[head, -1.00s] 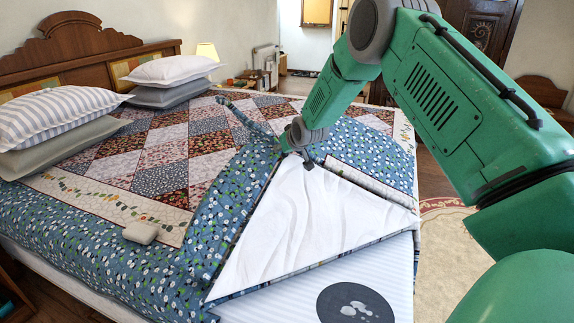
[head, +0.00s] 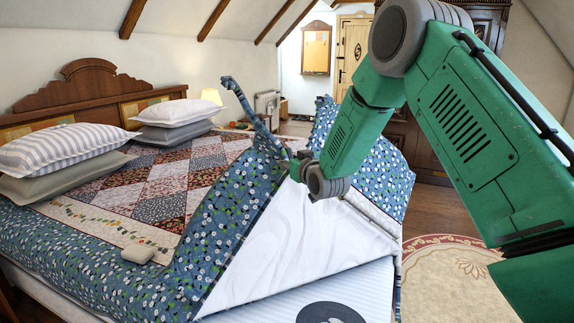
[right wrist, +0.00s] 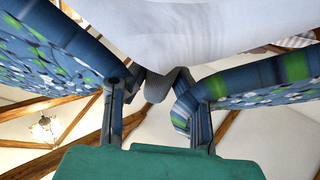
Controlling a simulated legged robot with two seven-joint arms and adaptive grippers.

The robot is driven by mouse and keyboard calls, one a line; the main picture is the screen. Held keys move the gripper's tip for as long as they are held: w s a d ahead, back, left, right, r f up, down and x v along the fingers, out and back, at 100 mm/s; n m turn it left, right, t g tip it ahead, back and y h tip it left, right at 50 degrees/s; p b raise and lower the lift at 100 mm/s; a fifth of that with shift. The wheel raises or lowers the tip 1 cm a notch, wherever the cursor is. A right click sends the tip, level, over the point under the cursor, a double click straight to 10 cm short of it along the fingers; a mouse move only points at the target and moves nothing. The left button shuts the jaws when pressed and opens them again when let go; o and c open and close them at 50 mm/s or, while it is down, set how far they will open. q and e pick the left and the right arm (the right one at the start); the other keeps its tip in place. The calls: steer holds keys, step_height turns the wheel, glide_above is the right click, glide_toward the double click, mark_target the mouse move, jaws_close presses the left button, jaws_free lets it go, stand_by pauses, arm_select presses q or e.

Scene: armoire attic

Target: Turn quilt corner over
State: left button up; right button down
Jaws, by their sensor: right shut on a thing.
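The quilt (head: 215,236) is blue with small flowers and has a patchwork middle. Its near right corner is pulled back, with the white underside (head: 290,250) showing and the striped mattress (head: 265,303) bare below. My right gripper (head: 297,166) is shut on the quilt and holds it raised in a peak above the bed. In the right wrist view, quilt folds (right wrist: 155,85) pass between the fingers (right wrist: 160,112), with blue quilt hanging on both sides. The exact tip of the corner is hidden in the folds. My left gripper is not in view.
Striped and grey pillows (head: 62,148) lie by the wooden headboard (head: 95,83). A small beige block (head: 138,253) rests on the quilt. A rug (head: 455,280) lies on the floor at right.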

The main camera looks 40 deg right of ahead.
steer(key=shift+s, duration=0.15)
steer(key=c, duration=1.6)
jaws_free()
steer(key=v, duration=1.1)
steer(key=shift+s, duration=0.45)
steer(key=shift+f, duration=0.15)
